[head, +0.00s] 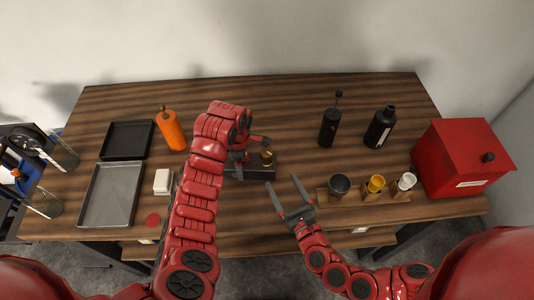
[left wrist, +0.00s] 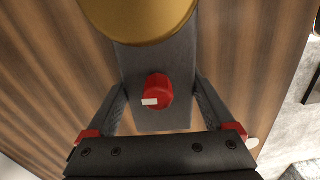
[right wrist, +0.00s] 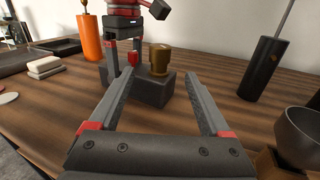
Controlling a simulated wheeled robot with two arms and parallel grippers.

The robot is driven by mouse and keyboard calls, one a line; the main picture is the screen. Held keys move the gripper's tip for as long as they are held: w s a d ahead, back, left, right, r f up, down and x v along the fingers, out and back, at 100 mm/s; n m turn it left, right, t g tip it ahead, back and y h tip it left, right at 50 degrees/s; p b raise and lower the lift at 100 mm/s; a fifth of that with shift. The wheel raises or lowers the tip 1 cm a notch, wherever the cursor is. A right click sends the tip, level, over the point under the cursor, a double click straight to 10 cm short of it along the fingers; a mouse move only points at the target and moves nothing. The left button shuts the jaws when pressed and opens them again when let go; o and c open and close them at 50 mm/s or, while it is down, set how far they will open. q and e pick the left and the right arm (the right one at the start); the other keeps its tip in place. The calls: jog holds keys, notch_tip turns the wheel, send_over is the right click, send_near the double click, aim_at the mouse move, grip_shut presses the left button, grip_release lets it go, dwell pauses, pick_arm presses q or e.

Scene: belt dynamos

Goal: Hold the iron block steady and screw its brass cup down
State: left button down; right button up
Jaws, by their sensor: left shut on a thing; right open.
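The iron block (head: 258,173) is a dark grey block on the wooden table, in the middle of the head view. The brass cup (head: 267,157) stands upright on its right part; it also shows in the right wrist view (right wrist: 159,60). A small red knob (left wrist: 158,92) sits on the block beside the cup. My left gripper (head: 238,165) is shut on the block, with a finger on each side in the left wrist view. My right gripper (head: 282,192) is open and empty, in front and to the right of the block, apart from the cup. How far the cup is screwed in cannot be seen.
A wooden rack (head: 362,194) with several small cups stands right of my right gripper, before a red box (head: 460,158). Dark bottles (head: 380,128) stand behind. An orange bottle (head: 171,130), a white block (head: 163,182) and trays (head: 110,193) are at left.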

aim_at(264, 160)
jog(key=x, duration=1.1)
jog(key=shift+w+a, duration=0.15)
jog(key=shift+w, duration=0.2)
jog(key=shift+c, duration=0.3)
grip_shut()
jog(key=shift+h, duration=0.3)
jog(key=shift+a+r+m+t+h, duration=0.15)
jog(key=shift+m+t+h, duration=0.25)
jog(key=shift+m+h, duration=0.35)
jog(key=m+h, duration=0.3)
jog(key=h, duration=0.1)
jog(key=shift+w+h, duration=0.1)
jog(key=shift+h, duration=0.25)
jog(key=m+h, duration=0.2)
jog(key=h, duration=0.1)
jog(key=m+g+h, duration=0.1)
jog(key=m+h, duration=0.1)
jog(key=h, duration=0.2)
jog(key=shift+m+g, duration=0.3)
jog(key=shift+m, duration=0.05)
jog(key=shift+h, duration=0.3)
